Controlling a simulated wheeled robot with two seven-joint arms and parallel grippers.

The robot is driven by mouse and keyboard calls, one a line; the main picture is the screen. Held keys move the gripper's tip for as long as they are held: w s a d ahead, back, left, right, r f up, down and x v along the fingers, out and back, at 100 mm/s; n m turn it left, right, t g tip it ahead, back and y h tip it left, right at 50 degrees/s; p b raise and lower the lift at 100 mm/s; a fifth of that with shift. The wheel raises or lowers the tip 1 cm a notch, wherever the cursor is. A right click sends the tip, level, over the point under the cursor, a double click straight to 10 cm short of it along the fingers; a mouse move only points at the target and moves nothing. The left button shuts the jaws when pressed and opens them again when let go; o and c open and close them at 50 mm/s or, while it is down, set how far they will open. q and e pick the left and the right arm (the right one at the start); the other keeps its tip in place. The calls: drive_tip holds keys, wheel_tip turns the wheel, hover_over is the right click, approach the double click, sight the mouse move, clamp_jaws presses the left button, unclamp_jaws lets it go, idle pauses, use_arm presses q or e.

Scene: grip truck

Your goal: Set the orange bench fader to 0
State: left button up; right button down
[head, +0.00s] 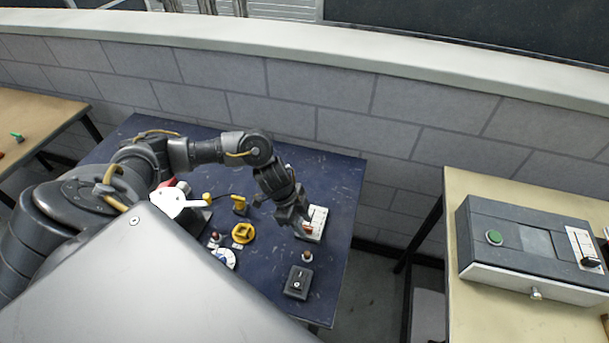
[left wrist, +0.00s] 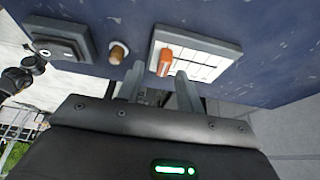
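The orange bench fader shows as an orange knob (left wrist: 165,62) on a white, grey-edged plate (left wrist: 208,60) in the left wrist view. The knob stands near the left end of the plate's scale; I cannot read the numbers. In the head view the fader plate (head: 317,217) lies on the blue bench (head: 335,185), partly behind my gripper. My left gripper (head: 295,218) is at the plate's left edge. In the left wrist view its two fingers (left wrist: 158,80) are apart, with the knob just beyond them. Whether they touch it is unclear. My right gripper is not in view.
A small brown-topped knob (head: 307,256) and a black switch box (head: 298,282) stand nearby on the bench. A yellow round knob (head: 243,233) is left of the gripper. Another fader (head: 581,250) sits on a grey box (head: 525,240) on the right table. A block wall is behind.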

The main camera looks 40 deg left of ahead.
use_arm(q)
drive_tip(key=v, duration=0.8)
drive_tip(key=shift+r, duration=0.3)
drive_tip(key=shift+s, duration=0.1)
